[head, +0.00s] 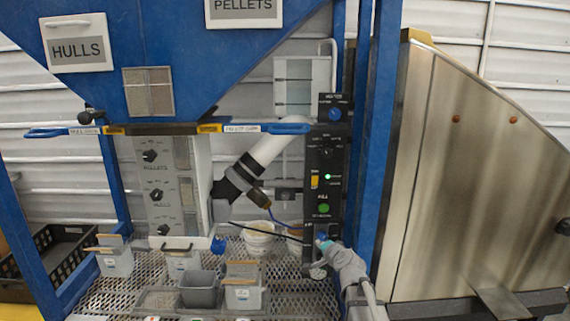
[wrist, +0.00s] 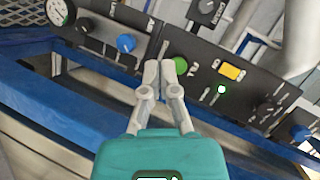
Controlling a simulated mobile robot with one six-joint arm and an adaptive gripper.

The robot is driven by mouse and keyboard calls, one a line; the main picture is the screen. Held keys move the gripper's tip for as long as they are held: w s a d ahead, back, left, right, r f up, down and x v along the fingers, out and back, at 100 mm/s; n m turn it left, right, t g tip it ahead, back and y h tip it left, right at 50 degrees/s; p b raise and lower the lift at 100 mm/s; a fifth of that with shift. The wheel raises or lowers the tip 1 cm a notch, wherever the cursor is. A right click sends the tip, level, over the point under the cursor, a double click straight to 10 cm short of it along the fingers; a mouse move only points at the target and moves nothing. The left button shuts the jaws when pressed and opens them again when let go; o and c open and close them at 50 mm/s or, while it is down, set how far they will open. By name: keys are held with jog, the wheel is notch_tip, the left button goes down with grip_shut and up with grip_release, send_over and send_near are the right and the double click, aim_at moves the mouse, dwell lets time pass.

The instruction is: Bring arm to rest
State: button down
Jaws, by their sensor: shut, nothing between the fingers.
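My gripper (wrist: 165,68) has a teal body and pale grey fingers, and its fingertips are together with nothing between them. In the wrist view it points toward the black control panel (wrist: 225,75), in front of the green button (wrist: 181,65) and the blue knob (wrist: 126,43). I cannot tell whether the fingertips touch the panel. In the head view my grey arm (head: 350,268) reaches up from the lower right to the foot of the panel (head: 326,160). The fingers are hard to make out there.
A blue hopper (head: 150,35) stands above a perforated metal shelf (head: 290,290). Grey bins (head: 199,289) and a white bucket (head: 259,238) stand on the shelf. A blue post (head: 377,130) and a large steel housing (head: 470,180) close off the right side.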

jog(key=s+d+f+n+g+h+p, duration=0.2)
jog(key=s+n+g, duration=0.3)
jog(key=s, duration=0.8)
jog(key=s+d+f+n+g+h+p, duration=0.2)
jog(key=s+g, duration=0.6)
jog(key=s, duration=0.5)
notch_tip(320, 180, down, 2)
jog(key=d+n+p, duration=0.1)
jog(key=n+p, duration=0.1)
jog(key=n, duration=0.1)
jog(key=shift+s+f+g, duration=0.15)
jog(key=shift+s+g, duration=0.15)
jog(key=shift+s, duration=0.1)
